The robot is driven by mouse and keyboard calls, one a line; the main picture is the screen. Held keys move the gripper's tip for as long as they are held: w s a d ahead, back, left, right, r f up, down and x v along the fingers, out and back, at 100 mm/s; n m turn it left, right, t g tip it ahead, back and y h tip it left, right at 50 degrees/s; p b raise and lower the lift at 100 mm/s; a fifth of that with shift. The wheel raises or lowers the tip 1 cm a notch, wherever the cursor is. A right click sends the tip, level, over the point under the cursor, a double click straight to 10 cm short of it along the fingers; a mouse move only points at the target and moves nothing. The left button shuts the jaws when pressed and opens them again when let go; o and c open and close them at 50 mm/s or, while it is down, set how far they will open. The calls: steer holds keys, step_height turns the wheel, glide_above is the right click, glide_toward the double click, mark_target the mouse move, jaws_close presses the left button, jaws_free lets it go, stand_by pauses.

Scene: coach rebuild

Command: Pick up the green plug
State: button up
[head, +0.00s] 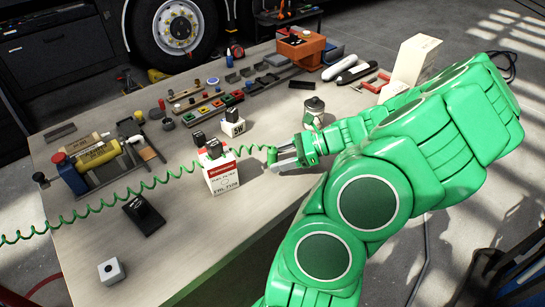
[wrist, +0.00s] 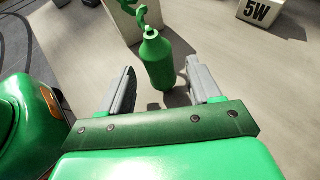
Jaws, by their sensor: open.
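The green plug (head: 271,155) is at the right end of a coiled green cable (head: 108,199), close to the tips of my gripper (head: 287,158). In the wrist view the plug (wrist: 157,58) is a bottle-shaped green piece with a narrow neck. It lies between the two grey fingers of my gripper (wrist: 161,82), with a gap on both sides. The fingers are open and do not visibly touch it. The plug's lower end comes near my palm. Whether the plug hangs or rests on something is unclear.
A white and red box (head: 222,177) stands left of the plug; the cable passes by its top. A white 5W block (head: 233,127) is behind. Bare worktop (head: 190,235) lies in front.

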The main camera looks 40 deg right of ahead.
mark_target(267, 169)
steer(key=shift+x, duration=2)
steer(key=shift+c, duration=0.4)
steer(key=c, duration=1)
steer(key=shift+r, duration=0.15)
